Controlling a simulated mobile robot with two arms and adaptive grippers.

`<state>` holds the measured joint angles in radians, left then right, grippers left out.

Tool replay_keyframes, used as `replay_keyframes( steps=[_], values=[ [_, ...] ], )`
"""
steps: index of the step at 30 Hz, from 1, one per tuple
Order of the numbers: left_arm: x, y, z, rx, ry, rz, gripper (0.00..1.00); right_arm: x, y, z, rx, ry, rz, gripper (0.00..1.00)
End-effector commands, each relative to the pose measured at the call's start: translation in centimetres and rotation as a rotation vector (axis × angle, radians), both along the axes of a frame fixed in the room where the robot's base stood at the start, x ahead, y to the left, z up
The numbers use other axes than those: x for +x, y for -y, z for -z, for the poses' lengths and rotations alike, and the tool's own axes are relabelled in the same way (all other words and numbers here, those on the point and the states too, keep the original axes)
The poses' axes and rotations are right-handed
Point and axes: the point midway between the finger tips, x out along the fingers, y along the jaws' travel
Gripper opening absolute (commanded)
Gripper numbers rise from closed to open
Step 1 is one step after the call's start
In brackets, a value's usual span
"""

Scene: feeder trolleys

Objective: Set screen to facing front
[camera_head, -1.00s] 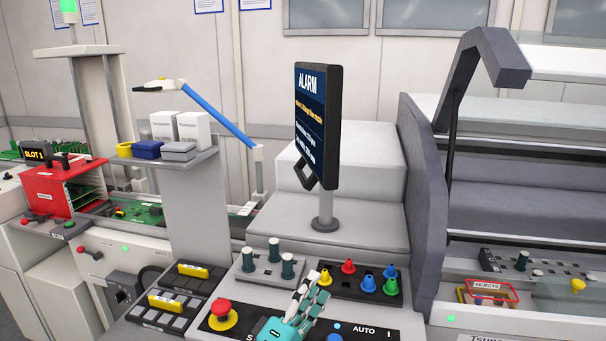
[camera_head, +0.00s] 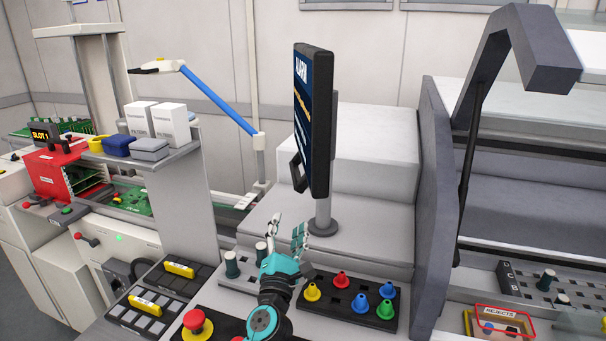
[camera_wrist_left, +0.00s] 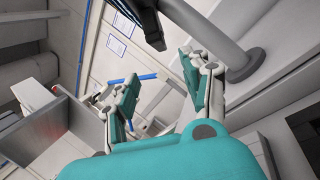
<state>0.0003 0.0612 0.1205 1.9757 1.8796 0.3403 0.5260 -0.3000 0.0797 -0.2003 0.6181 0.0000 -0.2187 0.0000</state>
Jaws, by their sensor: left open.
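The screen (camera_head: 313,120) is a dark panel on a grey post, turned so its lit "ALARM" face points left and shows at a steep slant. A black handle (camera_head: 297,172) juts from its lower left edge. My left gripper (camera_head: 287,232) is open and empty, in front of and below the screen, near the post. In the left wrist view, the open fingers (camera_wrist_left: 165,95) show, with the screen's dark lower part (camera_wrist_left: 143,18) above them and the post (camera_wrist_left: 215,35) at upper right. My right gripper is not in view.
The console below holds a tray of coloured nozzles (camera_head: 347,300) and a red emergency button (camera_head: 197,321). A shelf (camera_head: 150,158) with small boxes stands left. A grey machine cover (camera_head: 436,200) rises at right. A blue arm lamp (camera_head: 218,100) is behind.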

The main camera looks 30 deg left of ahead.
Motion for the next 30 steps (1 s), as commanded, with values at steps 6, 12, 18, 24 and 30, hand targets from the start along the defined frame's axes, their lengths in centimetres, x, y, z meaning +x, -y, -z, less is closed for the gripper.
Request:
replay_keyframes(
  steps=[6,12,18,24,30],
  values=[
    [3.8,-1.8,-1.8,0.003,0.003,-0.001,0.48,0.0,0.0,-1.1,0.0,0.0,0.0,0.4],
    [7.6,-3.6,-3.0,0.003,0.003,-0.001,0.48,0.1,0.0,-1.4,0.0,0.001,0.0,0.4],
    [11.1,-5.2,-4.1,0.002,0.002,-0.001,0.48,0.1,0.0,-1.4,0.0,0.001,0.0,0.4],
    [13.3,-6.2,-4.8,0.004,0.001,0.0,0.48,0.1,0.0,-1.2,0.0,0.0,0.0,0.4],
    [13.9,-6.5,-5.0,0.004,0.0,0.0,0.48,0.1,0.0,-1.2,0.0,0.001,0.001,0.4]
  ],
)
